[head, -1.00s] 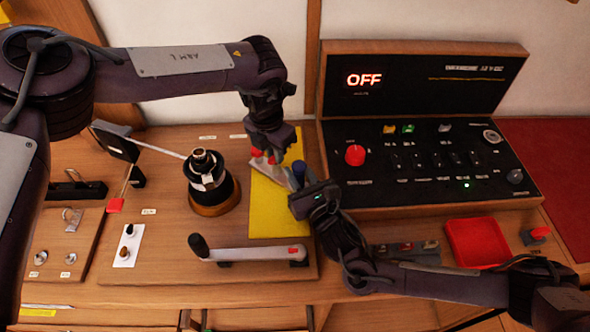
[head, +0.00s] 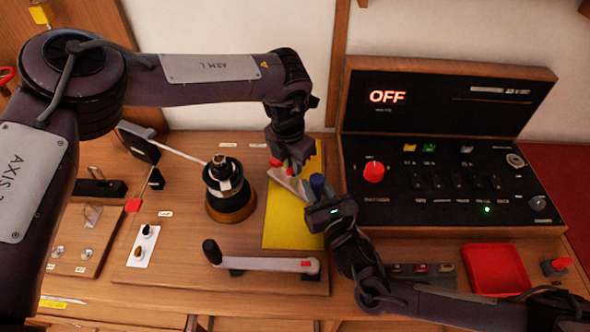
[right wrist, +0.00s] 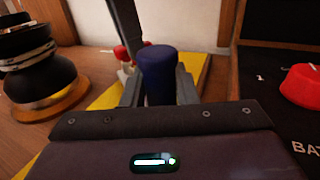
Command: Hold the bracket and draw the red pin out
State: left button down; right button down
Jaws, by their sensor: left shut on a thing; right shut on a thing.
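Red parts show at this gripper's tips; I cannot tell whether any is the red pin. My right gripper (head: 320,196) is close beside it on the right, shut on a dark blue cylinder (head: 318,183). In the right wrist view the blue cylinder (right wrist: 158,72) stands upright between the fingers, with red and grey parts (right wrist: 123,54) behind it. Whether the cylinder joins the bracket is hidden.
The yellow sheet (head: 285,228) lies on the wooden board. A black spool (head: 229,188) stands to the left, a crank handle (head: 265,264) in front. The control panel (head: 450,170) reading OFF and a red tray (head: 497,268) are to the right.

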pick_arm(q)
jog(key=shift+r, duration=0.4)
jog(key=shift+r, duration=3.4)
pick_arm(e)
jog(key=c, duration=1.1)
grip_release()
jog(key=shift+o, duration=0.2)
jog(key=v, duration=1.2)
jog(key=shift+d, duration=0.1)
